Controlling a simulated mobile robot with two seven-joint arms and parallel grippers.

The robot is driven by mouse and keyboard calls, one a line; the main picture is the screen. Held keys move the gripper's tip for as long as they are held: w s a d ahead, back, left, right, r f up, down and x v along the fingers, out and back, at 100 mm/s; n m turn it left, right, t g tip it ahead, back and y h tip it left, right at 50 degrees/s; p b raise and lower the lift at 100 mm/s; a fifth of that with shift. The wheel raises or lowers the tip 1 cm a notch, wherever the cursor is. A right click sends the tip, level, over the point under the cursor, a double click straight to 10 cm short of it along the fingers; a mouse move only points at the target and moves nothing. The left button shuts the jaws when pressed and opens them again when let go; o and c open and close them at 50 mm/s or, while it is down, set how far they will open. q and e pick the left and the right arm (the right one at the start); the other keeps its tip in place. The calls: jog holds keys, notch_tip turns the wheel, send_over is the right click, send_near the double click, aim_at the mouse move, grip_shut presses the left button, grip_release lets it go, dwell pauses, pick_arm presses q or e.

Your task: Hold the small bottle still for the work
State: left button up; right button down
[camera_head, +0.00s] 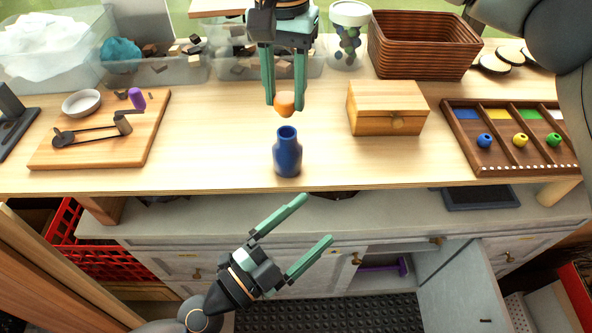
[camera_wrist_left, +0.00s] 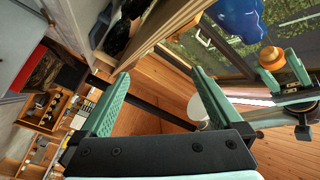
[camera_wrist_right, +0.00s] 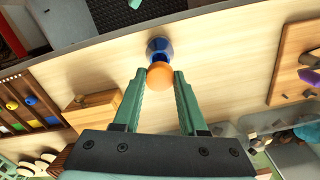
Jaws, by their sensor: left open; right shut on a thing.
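The small blue bottle (camera_head: 287,155) stands upright on the table near its front edge, its dark mouth open at the top. My right gripper (camera_head: 285,100) is shut on an orange stopper (camera_head: 284,106) and holds it just above the bottle, apart from its mouth. The right wrist view shows the stopper (camera_wrist_right: 160,76) partly covering the bottle (camera_wrist_right: 159,47). My left gripper (camera_head: 318,218) is open and empty, in front of the table edge and clear of the bottle. The bottle (camera_wrist_left: 240,18) also shows at the top of the left wrist view.
A wooden box (camera_head: 388,108) stands right of the bottle, and a tray with coloured beads (camera_head: 512,160) is farther right. A board with a crank (camera_head: 120,135) lies left. Bins and a woven basket (camera_head: 420,45) line the back. Table beside the bottle is clear.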

pick_arm(q)
jog(key=s+d+r+m+g+h, duration=0.4)
jog(key=s+d+r+m+g, duration=0.2)
jog(key=s+d+m+g, duration=0.5)
jog(key=s+d+f+m+g+y, duration=0.2)
jog(key=s+d+g+y, duration=0.1)
jog(key=g, duration=0.2)
jog(key=m+t+y, duration=0.2)
jog(key=t+y, duration=1.5)
jog(key=y, duration=0.1)
send_near(291, 157)
jog(key=d+x, duration=0.1)
jog(key=x, duration=0.3)
jog(key=shift+w+a+f, duration=0.25)
jog(key=shift+w+a, duration=0.2)
jog(key=shift+w, duration=0.15)
jog(key=shift+w+a+f, duration=0.25)
jog(key=shift+w+a, duration=0.25)
jog(key=shift+w, duration=0.05)
jog(key=shift+w+d+f+h, duration=0.1)
jog(key=shift+w+f+h, duration=0.2)
jog(key=shift+w, duration=0.25)
jog(key=shift+a+x, duration=0.2)
jog(key=shift+x, duration=3.7)
jog(key=shift+r, duration=0.2)
